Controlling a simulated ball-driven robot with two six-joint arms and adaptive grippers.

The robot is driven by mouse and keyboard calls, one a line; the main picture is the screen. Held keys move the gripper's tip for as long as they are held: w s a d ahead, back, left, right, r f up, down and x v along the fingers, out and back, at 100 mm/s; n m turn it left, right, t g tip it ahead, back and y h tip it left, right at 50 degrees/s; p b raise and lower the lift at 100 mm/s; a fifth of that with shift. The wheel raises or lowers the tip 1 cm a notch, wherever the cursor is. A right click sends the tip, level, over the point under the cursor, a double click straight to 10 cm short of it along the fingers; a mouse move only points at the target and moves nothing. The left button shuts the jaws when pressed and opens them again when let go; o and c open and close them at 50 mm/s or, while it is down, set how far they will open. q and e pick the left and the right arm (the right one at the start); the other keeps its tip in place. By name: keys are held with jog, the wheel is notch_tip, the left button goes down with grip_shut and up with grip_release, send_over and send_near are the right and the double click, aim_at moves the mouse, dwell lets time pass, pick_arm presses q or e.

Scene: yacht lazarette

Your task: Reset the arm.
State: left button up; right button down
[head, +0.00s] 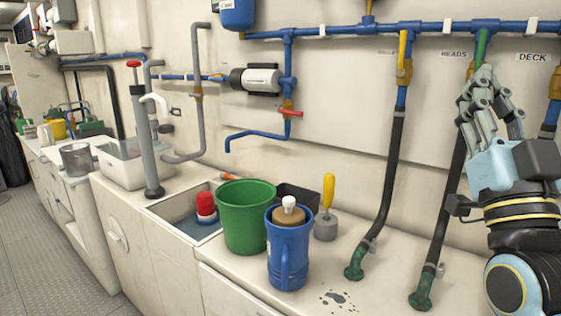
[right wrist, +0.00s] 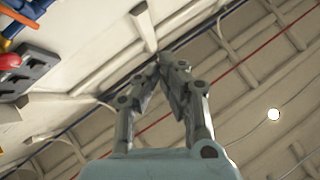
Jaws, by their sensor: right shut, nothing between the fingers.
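My right gripper (head: 482,92) is raised at the right of the head view, in front of the wall near the "HEADS" and "DECK" labels. It points upward and its fingers hold nothing. The right wrist view shows its fingers (right wrist: 168,62) meeting at the tips, with ceiling beams behind them. The gripper covers part of the green-handled valve and the hose below it. My left gripper is not in the head view.
On the counter stand a green bucket (head: 246,222), a blue jug (head: 288,255) and a yellow-handled tool (head: 328,195). A sink (head: 165,212) holds a red-topped item (head: 205,205). Blue pipes (head: 350,31) and black hoses (head: 391,165) run along the wall. The counter's front right is mostly clear.

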notch_tip(320, 180, down, 20)
jog(key=s+n+g+y, duration=0.2)
jog(key=n+g+y, duration=0.1)
jog(key=g, duration=0.9)
jog(key=s+d+f+g, duration=0.1)
jog(key=s+f+g, duration=0.3)
jog(key=s, duration=0.3)
jog(key=s+d+f+g+h, duration=0.1)
jog(key=s+f+g, duration=0.3)
jog(key=s, duration=0.3)
jog(key=s+d+f+g, duration=0.1)
jog(key=s+f+g, duration=0.25)
jog(key=s, duration=0.35)
jog(key=s+d+f+g, duration=0.1)
jog(key=s+f, duration=0.1)
jog(key=f, duration=1.2)
jog(key=s+d+f+g, duration=0.1)
jog(key=f, duration=1.3)
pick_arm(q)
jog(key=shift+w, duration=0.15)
pick_arm(e)
jog(key=s+d+f, duration=0.1)
jog(key=s+f, duration=1.4)
jog(key=s, duration=0.2)
jog(key=shift+s+m+g, duration=0.3)
jog(key=shift+m+g, duration=0.1)
jog(key=shift+g, duration=0.05)
